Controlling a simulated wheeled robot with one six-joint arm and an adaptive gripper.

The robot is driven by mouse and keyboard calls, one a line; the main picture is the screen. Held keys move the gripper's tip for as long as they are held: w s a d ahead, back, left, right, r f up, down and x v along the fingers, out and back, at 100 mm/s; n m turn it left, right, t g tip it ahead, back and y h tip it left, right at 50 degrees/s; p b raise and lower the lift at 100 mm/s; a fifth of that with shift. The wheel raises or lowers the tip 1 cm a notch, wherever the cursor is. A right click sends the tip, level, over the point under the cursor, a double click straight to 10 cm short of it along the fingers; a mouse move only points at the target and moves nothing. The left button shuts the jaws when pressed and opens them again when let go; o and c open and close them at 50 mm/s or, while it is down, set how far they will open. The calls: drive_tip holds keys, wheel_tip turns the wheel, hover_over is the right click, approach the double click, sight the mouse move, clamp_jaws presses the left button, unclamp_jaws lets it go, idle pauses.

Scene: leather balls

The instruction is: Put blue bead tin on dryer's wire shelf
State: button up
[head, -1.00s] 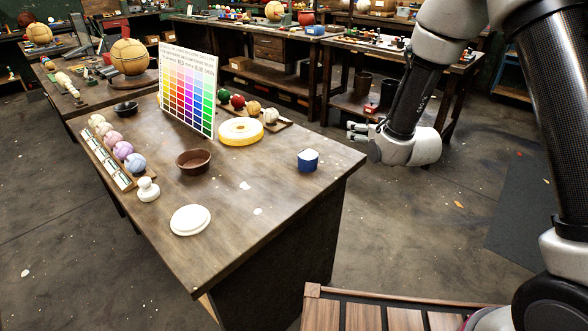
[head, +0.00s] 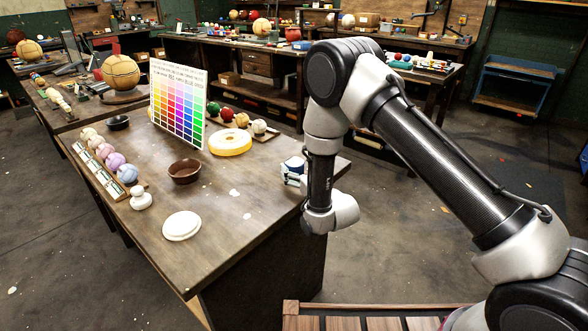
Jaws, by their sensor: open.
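The blue bead tin (head: 295,163), a small blue tin with a white top, stands near the right edge of the dark wooden table (head: 215,250). My gripper (head: 289,179) is at the table's right edge, on the near side of the tin, with its fingers pointing left. Its fingers are open and partly overlap the tin's lower part in the picture. Whether they touch it I cannot tell. My arm hides the area just right of the tin. I cannot make out a dryer or a wire shelf.
On the table are a brown bowl (head: 184,171), a white round lid (head: 182,225), a yellow ring (head: 230,142), a colour chart (head: 178,103) and racks of balls. A slatted wooden surface (head: 375,324) lies at the bottom. Open floor lies to the right.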

drive_tip(key=shift+w+a, duration=0.2)
drive_tip(key=shift+w, duration=0.3)
drive_tip(key=c, duration=1.3)
drive_tip(key=shift+o, duration=0.2)
